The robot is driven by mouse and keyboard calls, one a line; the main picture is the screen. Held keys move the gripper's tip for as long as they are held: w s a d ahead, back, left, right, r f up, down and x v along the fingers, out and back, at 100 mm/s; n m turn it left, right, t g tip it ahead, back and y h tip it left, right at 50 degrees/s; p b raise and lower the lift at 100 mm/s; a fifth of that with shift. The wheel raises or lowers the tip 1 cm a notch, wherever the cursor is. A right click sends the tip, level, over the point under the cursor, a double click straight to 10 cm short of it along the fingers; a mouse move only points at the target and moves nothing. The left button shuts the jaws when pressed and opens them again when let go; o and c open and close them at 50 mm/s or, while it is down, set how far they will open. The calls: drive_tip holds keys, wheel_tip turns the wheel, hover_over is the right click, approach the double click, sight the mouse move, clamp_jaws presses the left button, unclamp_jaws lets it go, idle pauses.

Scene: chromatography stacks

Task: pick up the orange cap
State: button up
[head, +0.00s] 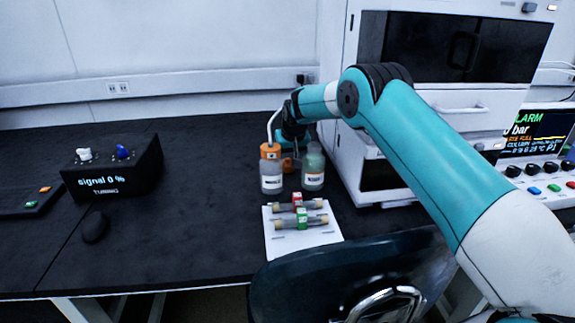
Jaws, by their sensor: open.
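An orange cap (270,151) sits on top of a clear bottle (271,178) with a white label, and a pale tube rises from it. A smaller orange item (288,164) shows behind, between that bottle and a greenish bottle (313,170); it is partly hidden and I cannot tell if it is a loose cap. My gripper (292,133) is dark and small in the head view, above and just right of the capped bottle, over the gap between the bottles. It is open. Its fingertips are hard to make out, and I see nothing held in it.
A white tray (278,248) with capped columns lies in front of the bottles. A black signal box (118,167) and a dark mouse-like object (95,227) are at left. A white instrument cabinet (420,122) stands at right, and a chair (290,290) in front. The bench between is clear.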

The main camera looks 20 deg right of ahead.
sight(288, 159)
drive_tip(key=x, duration=0.3)
drive_tip(key=shift+w+a+f, duration=0.1)
drive_tip(key=shift+f, duration=0.25)
drive_tip(key=c, duration=1)
drive_tip(key=shift+o, duration=0.2)
